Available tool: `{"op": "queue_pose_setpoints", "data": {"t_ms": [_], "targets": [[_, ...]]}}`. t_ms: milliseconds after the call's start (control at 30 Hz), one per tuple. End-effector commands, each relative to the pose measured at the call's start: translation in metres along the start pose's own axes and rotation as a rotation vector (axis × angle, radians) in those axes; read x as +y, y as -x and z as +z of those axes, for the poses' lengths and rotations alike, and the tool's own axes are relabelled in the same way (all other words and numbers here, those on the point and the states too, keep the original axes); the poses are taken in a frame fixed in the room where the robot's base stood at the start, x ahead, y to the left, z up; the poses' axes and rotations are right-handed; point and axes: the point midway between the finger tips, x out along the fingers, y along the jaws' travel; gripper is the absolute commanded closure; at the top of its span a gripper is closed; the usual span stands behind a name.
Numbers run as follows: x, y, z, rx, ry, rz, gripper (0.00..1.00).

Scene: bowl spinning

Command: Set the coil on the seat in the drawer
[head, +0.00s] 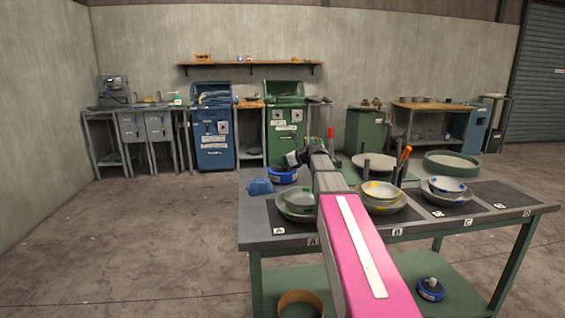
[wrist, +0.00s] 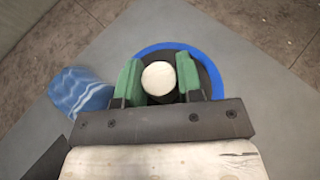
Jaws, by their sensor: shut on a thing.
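My gripper (wrist: 159,72) is shut on a round cream knob (wrist: 158,79), with a green finger on each side of it. The knob stands in the middle of a dark round thing with a blue rim (wrist: 145,52). I cannot tell whether this is the coil. In the head view it shows as a blue round thing (head: 283,176) at the table's back left corner, under my gripper (head: 291,160). I cannot tell whether it touches the table. A similar blue-ringed thing (head: 431,290) lies on the lower shelf. I make out no drawer or seat.
A blue cloth-like bundle (head: 261,186) lies left of the gripper. Stacked bowls (head: 298,202), (head: 381,194), (head: 446,189) stand on dark mats on the table (head: 500,219).

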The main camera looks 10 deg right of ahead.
Motion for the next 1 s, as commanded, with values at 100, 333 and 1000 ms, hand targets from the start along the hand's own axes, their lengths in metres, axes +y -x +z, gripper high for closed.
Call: {"op": "queue_pose_setpoints", "data": {"t_ms": [100, 333, 1000], "targets": [[0.0, 0.0, 0.001, -0.001, 0.0, 0.0, 1.0], [0.0, -0.001, -0.002, 0.0, 0.0, 0.0, 0.4], [0.002, 0.055, 0.0, 0.0, 0.001, -0.002, 0.4]]}}
